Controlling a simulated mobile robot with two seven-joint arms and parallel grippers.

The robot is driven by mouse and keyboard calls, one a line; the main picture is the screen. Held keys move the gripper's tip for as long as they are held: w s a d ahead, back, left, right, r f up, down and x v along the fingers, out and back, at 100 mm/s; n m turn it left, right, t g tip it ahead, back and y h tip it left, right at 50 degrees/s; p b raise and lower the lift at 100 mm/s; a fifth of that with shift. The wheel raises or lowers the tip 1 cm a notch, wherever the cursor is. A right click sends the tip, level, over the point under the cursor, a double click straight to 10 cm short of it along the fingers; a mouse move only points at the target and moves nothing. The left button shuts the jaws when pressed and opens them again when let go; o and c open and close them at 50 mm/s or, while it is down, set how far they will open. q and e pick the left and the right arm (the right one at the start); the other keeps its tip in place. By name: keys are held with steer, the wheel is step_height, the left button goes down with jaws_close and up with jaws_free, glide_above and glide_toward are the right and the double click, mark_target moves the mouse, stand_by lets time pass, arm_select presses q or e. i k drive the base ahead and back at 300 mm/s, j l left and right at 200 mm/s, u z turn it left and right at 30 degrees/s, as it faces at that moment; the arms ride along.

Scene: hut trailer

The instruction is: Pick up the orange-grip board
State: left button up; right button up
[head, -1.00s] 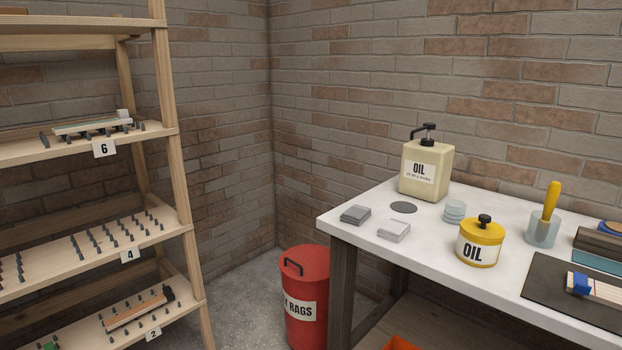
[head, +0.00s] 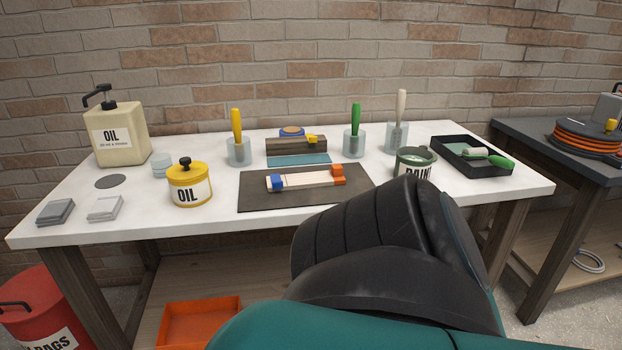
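A pale wooden board (head: 305,181) lies flat on a dark mat (head: 257,200) in the middle of the white table in the head view. Nothing holds the board. One of my arms, teal and black, fills the lower middle in front of the table and hides part of its front edge. Neither gripper shows.
Left of the mat stand a yellow oil tin (head: 190,190) and an oil dispenser (head: 121,135). Brushes in glass jars stand behind. A paint pot (head: 414,162) and a black tray (head: 446,148) stand right. An orange bin (head: 200,325) sits on the lower shelf.

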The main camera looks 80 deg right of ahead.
mark_target(336, 176)
steer(key=z, duration=2.45)
steer(key=i+l+u, duration=0.1)
steer(key=i, duration=0.5)
steer(key=i+l+u, duration=0.15)
steer(key=i, duration=0.45)
